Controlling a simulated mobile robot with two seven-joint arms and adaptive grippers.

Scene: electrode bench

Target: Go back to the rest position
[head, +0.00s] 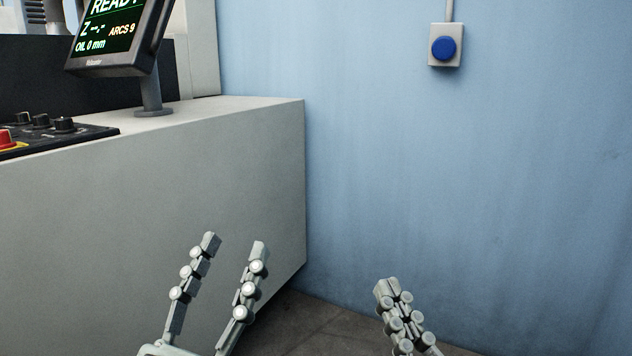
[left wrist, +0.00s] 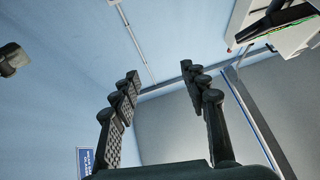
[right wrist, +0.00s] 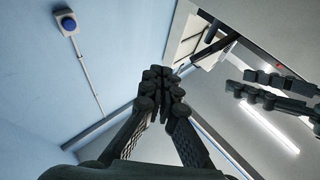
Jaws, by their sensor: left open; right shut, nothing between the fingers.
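My left gripper (head: 235,243) is at the bottom of the head view, in front of the grey bench's side, with its fingers spread and nothing between them. In the left wrist view its two fingers (left wrist: 160,82) stand apart, with wall and ceiling behind them. My right gripper (head: 388,287) is to the right of it, low in front of the blue wall. In the right wrist view its fingers (right wrist: 161,76) meet at the tips and hold nothing. Both grippers point upward and touch nothing that I can see.
The grey bench (head: 230,190) fills the left, carrying a tilted display (head: 115,35) and a control panel (head: 50,137) with black knobs and a red button. A blue button box (head: 445,46) is on the blue wall (head: 470,180). Dark floor (head: 325,325) shows between bench and wall.

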